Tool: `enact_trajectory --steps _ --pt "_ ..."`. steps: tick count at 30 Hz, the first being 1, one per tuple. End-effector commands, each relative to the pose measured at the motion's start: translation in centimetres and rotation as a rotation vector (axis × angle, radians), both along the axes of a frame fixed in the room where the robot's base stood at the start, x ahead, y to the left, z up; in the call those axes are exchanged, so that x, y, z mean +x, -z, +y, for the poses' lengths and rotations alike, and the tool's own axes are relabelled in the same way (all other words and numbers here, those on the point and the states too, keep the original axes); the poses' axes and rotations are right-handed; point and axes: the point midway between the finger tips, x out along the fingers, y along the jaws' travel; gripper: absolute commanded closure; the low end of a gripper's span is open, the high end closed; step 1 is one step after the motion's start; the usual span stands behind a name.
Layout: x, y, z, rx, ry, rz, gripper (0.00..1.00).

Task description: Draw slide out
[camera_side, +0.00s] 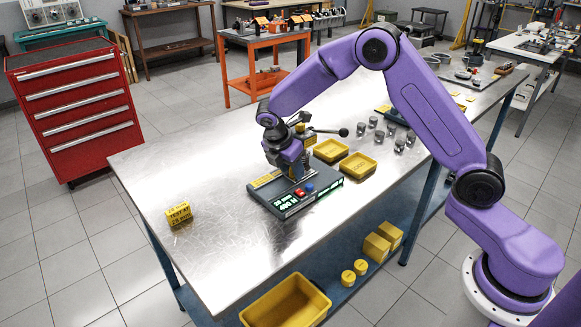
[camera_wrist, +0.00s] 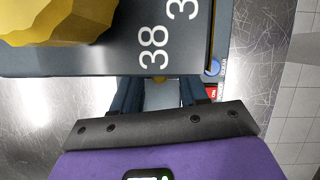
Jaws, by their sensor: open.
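A grey bench device (camera_side: 280,204) with a lit green readout, a red button and a blue button stands on the steel bench. A lever with a black ball end (camera_side: 343,132) sticks out to its right. My gripper (camera_side: 297,177) points down over the device. In the wrist view my gripper (camera_wrist: 158,92) is open, its two dark fingers apart at the edge of a dark plate (camera_wrist: 110,60) marked with white numbers, 38 among them. A small yellow bit shows between the fingers. I cannot tell which part is the slide, or whether the fingers touch it.
Two yellow trays (camera_side: 331,151) and several grey metal cups stand behind and right of the device. A yellow lettered block (camera_side: 178,213) lies at the left. A large rounded yellow part (camera_wrist: 60,20) fills the wrist view's upper left. The bench's front left is clear.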

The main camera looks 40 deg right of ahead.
Motion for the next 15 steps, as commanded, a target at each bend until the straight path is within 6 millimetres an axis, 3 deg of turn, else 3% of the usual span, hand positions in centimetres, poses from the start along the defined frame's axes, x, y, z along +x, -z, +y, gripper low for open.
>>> enact_trajectory --steps 3,7,15 --pt "-0.01 -0.01 0.00 0.000 0.000 0.000 0.60" --pt "0.00 -0.02 0.01 0.000 0.000 0.000 1.00" --pt "0.03 -0.01 0.95 0.000 -0.003 0.000 1.00"
